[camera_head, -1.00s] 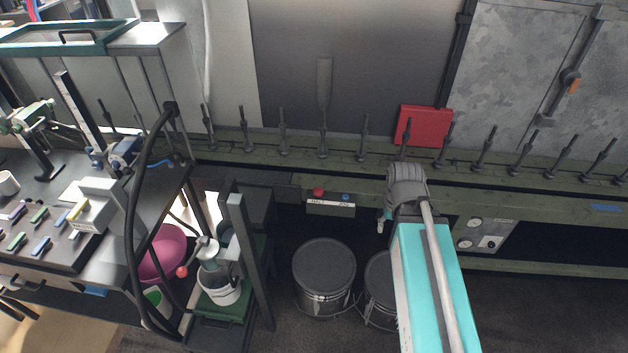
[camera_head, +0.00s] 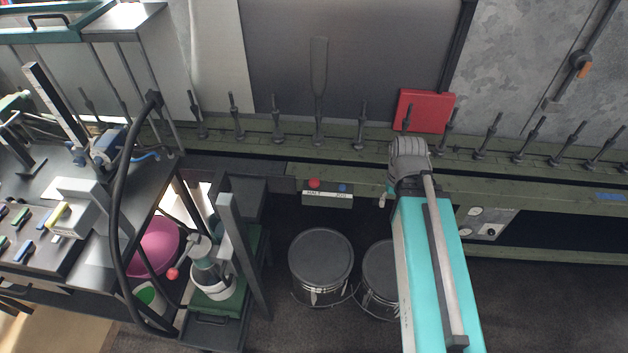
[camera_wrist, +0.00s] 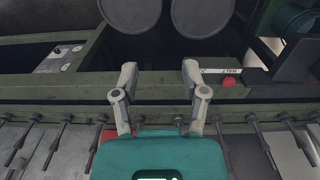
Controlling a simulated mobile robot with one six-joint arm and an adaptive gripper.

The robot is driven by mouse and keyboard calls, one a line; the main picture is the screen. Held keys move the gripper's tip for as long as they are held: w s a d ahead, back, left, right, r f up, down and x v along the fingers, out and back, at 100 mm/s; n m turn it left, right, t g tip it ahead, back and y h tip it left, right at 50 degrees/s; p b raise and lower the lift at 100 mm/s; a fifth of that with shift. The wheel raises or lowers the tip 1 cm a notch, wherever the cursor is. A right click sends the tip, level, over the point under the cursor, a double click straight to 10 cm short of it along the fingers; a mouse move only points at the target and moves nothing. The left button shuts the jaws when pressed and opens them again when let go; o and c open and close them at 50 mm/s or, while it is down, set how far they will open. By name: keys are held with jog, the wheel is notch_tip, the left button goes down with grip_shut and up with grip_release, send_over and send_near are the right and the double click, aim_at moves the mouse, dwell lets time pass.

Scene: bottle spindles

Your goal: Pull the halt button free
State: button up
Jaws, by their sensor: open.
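The red halt button (camera_head: 314,183) sits on a small box on the front of the green rail, above a white label reading HALT. It also shows in the wrist view (camera_wrist: 229,82), right of my fingers, with the label upside down. I cannot tell whether it is pressed in or out. A blue button (camera_head: 342,187) is beside it on the same box; in the wrist view I cannot make it out. My gripper (camera_wrist: 159,70) is open and empty, its fingers spread to the left of the halt button. In the head view my arm mostly hides it.
A row of upright spindles (camera_head: 276,128) lines the rail behind the buttons. A red box (camera_head: 425,111) is on the back wall. Two dark drums (camera_head: 320,257) stand below. A bench (camera_head: 75,190) with a black hose and a cart crowds the left.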

jog(key=o, duration=0.4)
jog(key=shift+w+f, duration=0.1)
jog(key=shift+w, duration=0.2)
jog(key=shift+o, duration=0.5)
jog(key=w+a+f+n+b, duration=0.2)
jog(key=w+a, duration=0.2)
jog(key=w, duration=0.3)
jog(key=w+a+f+n+b, duration=0.2)
jog(key=w+a+f+b, duration=0.1)
jog(key=w+a, duration=0.2)
jog(key=shift+w+a+f, duration=0.15)
jog(key=shift+w+a, duration=0.05)
jog(key=shift+w, duration=0.95)
jog(key=n+b, duration=0.5)
send_over(314, 181)
notch_tip(314, 181, down, 4)
jog(key=shift+f, duration=0.1)
jog(key=shift+f, duration=0.15)
notch_tip(314, 181, down, 14)
jog(key=b, duration=1.3)
jog(key=shift+r, duration=0.2)
